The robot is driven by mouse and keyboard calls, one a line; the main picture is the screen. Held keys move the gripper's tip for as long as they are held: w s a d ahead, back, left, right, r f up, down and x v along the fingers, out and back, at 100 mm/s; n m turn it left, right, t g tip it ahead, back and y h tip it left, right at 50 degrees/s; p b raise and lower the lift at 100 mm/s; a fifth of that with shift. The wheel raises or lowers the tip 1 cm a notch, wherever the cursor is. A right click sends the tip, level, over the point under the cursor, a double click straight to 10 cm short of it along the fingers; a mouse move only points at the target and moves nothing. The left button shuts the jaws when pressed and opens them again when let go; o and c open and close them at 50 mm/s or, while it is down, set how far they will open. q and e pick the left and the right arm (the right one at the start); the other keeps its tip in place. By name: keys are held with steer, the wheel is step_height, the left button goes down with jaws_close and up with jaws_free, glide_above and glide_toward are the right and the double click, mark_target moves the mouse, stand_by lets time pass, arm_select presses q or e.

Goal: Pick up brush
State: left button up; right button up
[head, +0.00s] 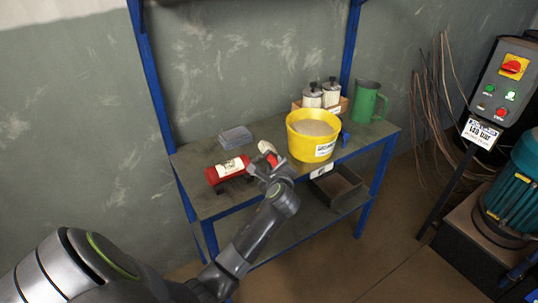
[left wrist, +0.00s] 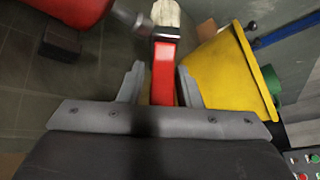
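The brush has a red handle (left wrist: 163,75) and pale bristles (left wrist: 166,14). In the head view its bristle end (head: 265,147) shows just beyond my left gripper (head: 266,164), near the table's front middle. In the left wrist view the red handle lies between the two spread fingers of my left gripper (left wrist: 160,80). A gap shows on the handle's left side; the right finger is close to it, and I cannot tell if they touch. The lower part of the handle is hidden behind the gripper. My right gripper is not in view.
A red cylinder with a white label (head: 230,168) lies left of the gripper. A yellow bucket (head: 304,142) stands close on the right.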

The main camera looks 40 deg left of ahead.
arm_select(q)
steer(key=shift+r, duration=0.15)
steer(key=shift+d, duration=0.1)
jaws_close()
